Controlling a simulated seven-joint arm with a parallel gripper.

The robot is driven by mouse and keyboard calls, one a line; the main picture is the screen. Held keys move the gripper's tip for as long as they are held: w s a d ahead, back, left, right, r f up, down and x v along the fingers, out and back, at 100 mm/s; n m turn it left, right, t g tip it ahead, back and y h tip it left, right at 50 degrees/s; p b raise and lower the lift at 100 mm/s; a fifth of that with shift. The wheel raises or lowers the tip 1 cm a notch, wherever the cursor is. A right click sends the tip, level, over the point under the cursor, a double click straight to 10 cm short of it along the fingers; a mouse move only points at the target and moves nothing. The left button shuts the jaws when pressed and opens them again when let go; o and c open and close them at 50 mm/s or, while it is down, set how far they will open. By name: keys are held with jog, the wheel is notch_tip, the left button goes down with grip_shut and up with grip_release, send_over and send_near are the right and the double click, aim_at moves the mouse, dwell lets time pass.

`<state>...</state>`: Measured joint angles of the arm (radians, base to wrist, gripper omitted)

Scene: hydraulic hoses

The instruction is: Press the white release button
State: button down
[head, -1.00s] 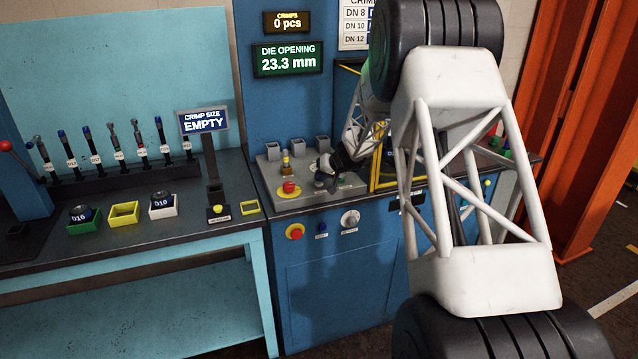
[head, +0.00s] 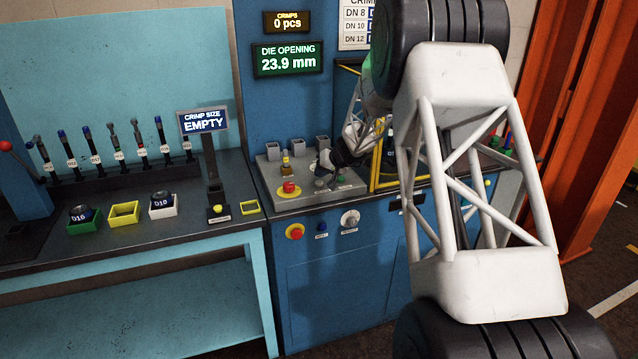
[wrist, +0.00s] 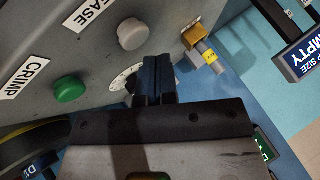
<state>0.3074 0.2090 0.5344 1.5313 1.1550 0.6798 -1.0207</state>
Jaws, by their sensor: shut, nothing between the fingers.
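The white release button (wrist: 131,33) shows pale grey-white in the wrist view, beside a label whose visible part reads "EASE". It sits on the sloped grey control panel (head: 269,177). The green crimp button (wrist: 69,89) is to its lower left. My gripper (wrist: 157,62) is shut and empty, its dark fingertips just to the lower right of the white button and apart from it in the picture. In the head view my gripper (head: 326,163) is over the panel's right part, and the small buttons below it are hard to make out.
A round dial (wrist: 124,80) lies partly behind my fingers. A brass and grey fitting (wrist: 198,45) stands to the right. A red mushroom button (head: 289,187) is on the panel's left. The green display (head: 287,59) reads 23.9 mm.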

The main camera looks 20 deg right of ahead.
aim_at(319, 182)
jog(key=shift+r, duration=0.15)
jog(key=shift+r, duration=2.35)
jog(key=shift+s+a+r, duration=0.3)
jog(key=s+a+r+g, duration=0.1)
jog(key=s+a+r, duration=0.35)
jog(key=s, duration=0.45)
jog(key=s+a+r+n+g+h, duration=0.1)
jog(key=s+a+r, duration=0.35)
jog(key=s, duration=0.45)
jog(key=s+a+r+g, duration=0.1)
jog(key=s+a+r, duration=0.35)
jog(key=s, duration=0.55)
jog(key=s+a+f+g+h, duration=0.1)
jog(key=s+h, duration=0.1)
jog(key=s, duration=1.4)
jog(key=s+a+f+h, duration=0.2)
jog(key=s, duration=1.4)
jog(key=shift+s+a+n+g+h, duration=0.25)
jog(key=shift+a+n+g+h, duration=0.05)
jog(key=shift+g, duration=0.1)
